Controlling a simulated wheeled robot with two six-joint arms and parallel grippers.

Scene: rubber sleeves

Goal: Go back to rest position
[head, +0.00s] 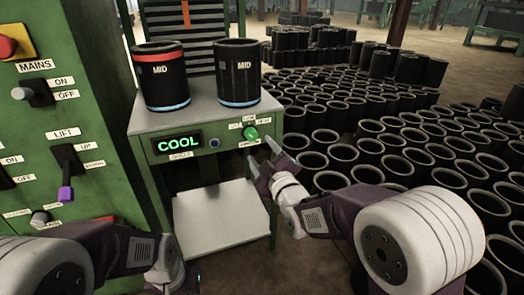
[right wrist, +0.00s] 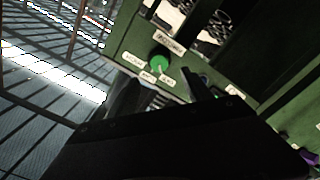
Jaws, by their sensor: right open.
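My right gripper (head: 262,157) is open and empty in the head view, its fingertips just below and beside the green knob (head: 250,134) on the front of the green workbench. I cannot tell whether a finger touches the knob. In the right wrist view, the green knob (right wrist: 160,62) shows above the dark gripper body, with labels around it. My left arm comes in at the bottom left of the head view, its wrist low in front of the bench; its fingers cannot be made out.
Two black sleeves marked MID stand on the bench (head: 205,115), one with a red top band (head: 164,77), one without (head: 238,73). A display (head: 178,144) reads COOL. A green control cabinet (head: 80,120) stands left. Many black sleeves (head: 375,130) cover the floor at right.

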